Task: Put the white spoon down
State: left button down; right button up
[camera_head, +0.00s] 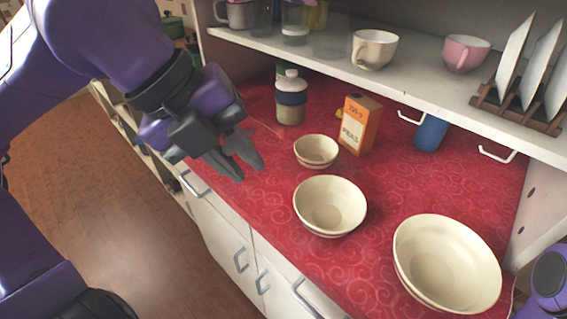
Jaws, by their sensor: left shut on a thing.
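My left gripper (247,170) reaches in from the left and hangs over the counter's front left edge, left of the small bowl. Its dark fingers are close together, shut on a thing. I cannot make out the white spoon clearly; the fingers and hand hide what is held. The red patterned oilcloth counter (262,208) lies below. My right gripper is not in view; a purple and dark part of mine shows at the lower right edge.
Small (317,150), medium (330,205) and large (447,262) cream bowls form a diagonal row. An orange box (359,126), a lidded jar (291,100) and a blue cup (430,133) stand behind. The shelf above holds mugs (373,49) and a plate rack (515,105).

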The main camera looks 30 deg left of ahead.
pick_arm(q)
jog(key=w+a+f+p, duration=0.1)
jog(key=w+f, duration=0.3)
jog(key=w+a+f+p, duration=0.1)
jog(key=w+a+f, duration=0.1)
jog(key=w+f, duration=0.2)
jog(key=w+a+f+p, duration=0.1)
jog(key=w+a+f, duration=0.1)
jog(key=w+f, duration=0.2)
jog(key=shift+w+a+f+p, duration=0.2)
jog(key=shift+w+f+p, duration=0.05)
jog(key=shift+w+p, duration=0.05)
jog(key=shift+f, duration=0.2)
jog(key=shift+f, duration=0.1)
jog(key=c, duration=1)
grip_release()
